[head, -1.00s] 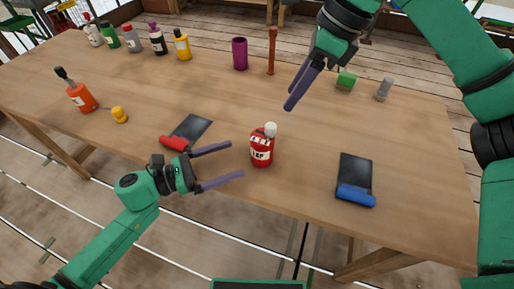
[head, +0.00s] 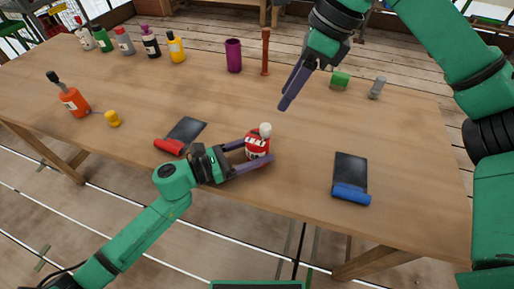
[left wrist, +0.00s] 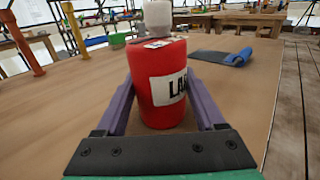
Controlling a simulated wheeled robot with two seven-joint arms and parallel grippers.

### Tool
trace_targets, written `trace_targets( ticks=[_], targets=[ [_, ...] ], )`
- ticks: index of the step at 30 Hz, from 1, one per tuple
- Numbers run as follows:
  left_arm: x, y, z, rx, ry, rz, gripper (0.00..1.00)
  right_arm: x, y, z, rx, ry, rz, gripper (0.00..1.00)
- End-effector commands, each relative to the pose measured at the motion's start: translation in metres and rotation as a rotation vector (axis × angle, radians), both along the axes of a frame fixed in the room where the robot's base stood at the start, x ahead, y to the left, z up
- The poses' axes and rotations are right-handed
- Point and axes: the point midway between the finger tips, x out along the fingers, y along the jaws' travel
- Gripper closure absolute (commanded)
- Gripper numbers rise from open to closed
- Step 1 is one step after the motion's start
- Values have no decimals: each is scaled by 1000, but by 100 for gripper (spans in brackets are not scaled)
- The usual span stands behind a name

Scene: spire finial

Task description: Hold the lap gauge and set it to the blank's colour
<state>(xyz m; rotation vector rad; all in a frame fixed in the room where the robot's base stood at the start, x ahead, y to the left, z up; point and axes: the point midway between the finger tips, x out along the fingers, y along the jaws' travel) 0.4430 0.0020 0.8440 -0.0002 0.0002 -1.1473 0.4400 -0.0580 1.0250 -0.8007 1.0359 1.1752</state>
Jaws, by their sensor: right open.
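A red cylinder (head: 257,153) with a white label and a pale knob (head: 265,129) on top stands upright near the table's front edge. The label starts with "LA" in the left wrist view (left wrist: 163,92), and the rest is turned away; this looks like the lap gauge. My left gripper (head: 258,153) is low around it, one finger on each side. The fingers look open, with little room beside the cylinder; contact cannot be made out. My right gripper (head: 287,92) is open and empty above the table, up and right of the cylinder. Which thing is the blank is unclear.
A red-handled dark plate (head: 186,130) lies left, a blue-handled one (head: 351,170) right. A green block (head: 340,79), grey piece (head: 377,87), purple cup (head: 233,56) and brown post (head: 265,52) stand behind. An orange bottle (head: 73,101) and yellow piece (head: 113,118) are far left.

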Motion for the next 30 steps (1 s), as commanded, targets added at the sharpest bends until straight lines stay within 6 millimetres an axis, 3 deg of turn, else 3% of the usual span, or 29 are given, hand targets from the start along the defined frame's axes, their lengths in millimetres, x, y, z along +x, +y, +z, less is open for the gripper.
trace_targets(
  ticks=[1,3,8,13,17,21,27,30],
  targets=[
    [0,0,0,0,0,0,93,0,0,-1,4,3,4,77],
    [0,0,0,0,0,0,93,-1,1,-4,31,21,23,100],
    [0,0,0,0,0,0,93,-10,4,-25,234,115,155,100],
    [0,0,0,0,0,0,93,-14,-11,-46,597,163,278,100],
    [0,0,0,0,0,0,93,-13,-38,-63,854,118,285,100],
    [0,0,0,0,0,0,93,-10,-81,-85,1067,0,221,100],
    [0,0,0,0,1,0,93,-11,-133,-109,1190,-175,117,100],
    [0,0,0,0,0,0,93,-11,-142,-113,1202,-213,97,100]
  ],
)
